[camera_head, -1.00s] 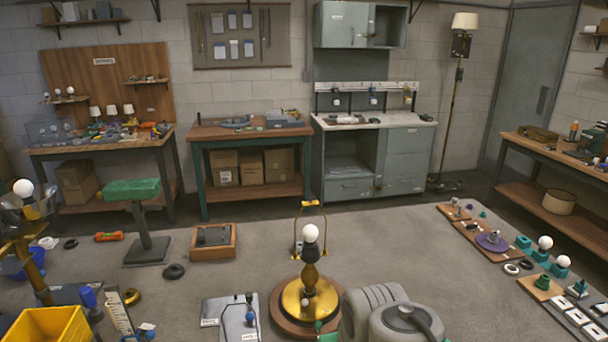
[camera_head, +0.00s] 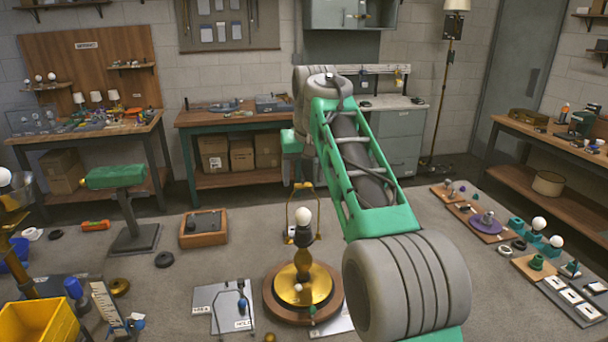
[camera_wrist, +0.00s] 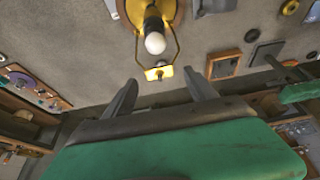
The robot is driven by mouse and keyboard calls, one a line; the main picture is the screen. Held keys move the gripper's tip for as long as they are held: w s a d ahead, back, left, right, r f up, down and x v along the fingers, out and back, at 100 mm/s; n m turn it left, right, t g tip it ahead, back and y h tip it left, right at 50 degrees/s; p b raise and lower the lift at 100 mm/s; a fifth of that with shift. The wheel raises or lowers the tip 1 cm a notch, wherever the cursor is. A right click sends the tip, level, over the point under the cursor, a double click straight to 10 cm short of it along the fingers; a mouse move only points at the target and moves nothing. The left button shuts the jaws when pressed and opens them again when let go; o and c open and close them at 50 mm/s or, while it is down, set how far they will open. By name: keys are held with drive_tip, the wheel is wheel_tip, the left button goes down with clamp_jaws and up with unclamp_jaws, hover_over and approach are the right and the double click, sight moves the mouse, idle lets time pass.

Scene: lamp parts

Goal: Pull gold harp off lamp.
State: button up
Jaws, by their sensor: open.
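The gold harp (camera_head: 289,218) stands on the lamp (camera_head: 302,288), its two sides around a white bulb (camera_head: 303,217). The lamp has a dark neck, a brass body and a round brown base. In the wrist view the harp (camera_wrist: 177,42) runs past the bulb (camera_wrist: 155,43) to a yellow top piece (camera_wrist: 158,73). My gripper (camera_wrist: 160,77) is open and empty. In that view the top piece appears between its fingertips; I cannot tell how deep it lies. In the head view the gripper is just above the harp, partly hidden by my arm.
A grey board (camera_head: 222,303) with a small blue-tipped fixture lies left of the lamp. A wooden box (camera_head: 203,234) and a green-topped stand (camera_head: 135,235) are farther left. Boards with bulbs and parts (camera_head: 487,226) lie at right. Floor behind the lamp is mostly clear.

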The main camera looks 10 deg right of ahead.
drive_tip(key=x, duration=0.7)
drive_tip(key=shift+c, duration=0.5)
drive_tip(key=c, duration=0.9)
drive_tip(key=shift+f, duration=0.15)
clamp_jaws()
drive_tip(key=shift+o, duration=1.5)
unclamp_jaws()
drive_tip(key=shift+f, duration=0.1)
clamp_jaws()
drive_tip(key=shift+r+p, duration=0.25)
drive_tip(key=shift+p, duration=0.1)
